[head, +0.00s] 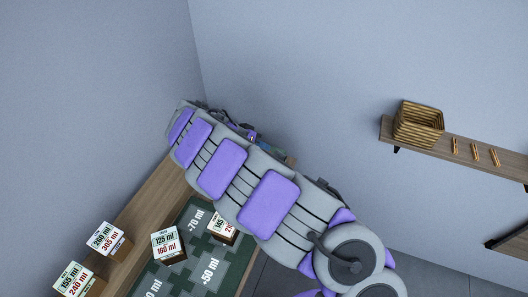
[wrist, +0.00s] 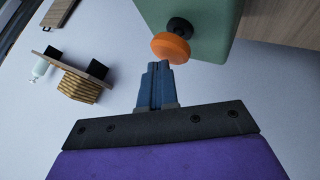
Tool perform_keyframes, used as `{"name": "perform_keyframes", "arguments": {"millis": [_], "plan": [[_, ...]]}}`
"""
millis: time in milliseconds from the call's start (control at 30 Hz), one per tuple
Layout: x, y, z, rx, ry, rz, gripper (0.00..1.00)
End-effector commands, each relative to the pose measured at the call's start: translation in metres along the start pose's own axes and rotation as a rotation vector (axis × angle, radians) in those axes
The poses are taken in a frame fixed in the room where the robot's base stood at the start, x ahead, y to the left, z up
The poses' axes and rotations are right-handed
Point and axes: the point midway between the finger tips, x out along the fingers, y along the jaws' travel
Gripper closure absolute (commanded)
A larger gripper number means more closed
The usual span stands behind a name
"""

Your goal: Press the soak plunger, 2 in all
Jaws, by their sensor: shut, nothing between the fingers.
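In the wrist view, an orange round knob (wrist: 170,48) on a black stem (wrist: 180,27) sticks out from a green body (wrist: 215,25); this looks like the soak plunger. My gripper (wrist: 157,66) has its blue fingers shut together with nothing between them. The fingertips are right at the knob's lower edge in the picture; I cannot tell whether they touch it. In the head view my arm hides the plunger and most of the gripper end.
Wooden blocks with ml cards, such as one reading 125 ml and 160 ml (head: 167,245), stand on or beside a green mat (head: 202,272) marked -70 ml and +50 ml. A wall shelf (head: 475,153) at right holds a wicker basket (head: 418,125) and small wooden pieces.

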Motion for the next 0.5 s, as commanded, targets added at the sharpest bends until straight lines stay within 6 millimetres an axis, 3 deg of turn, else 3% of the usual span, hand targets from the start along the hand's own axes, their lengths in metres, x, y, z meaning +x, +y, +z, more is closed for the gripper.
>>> {"name": "perform_keyframes", "arguments": {"millis": [500], "plan": [[0.0044, -0.0030, 0.0032, 0.000, -0.001, 0.001, 1.00]]}}
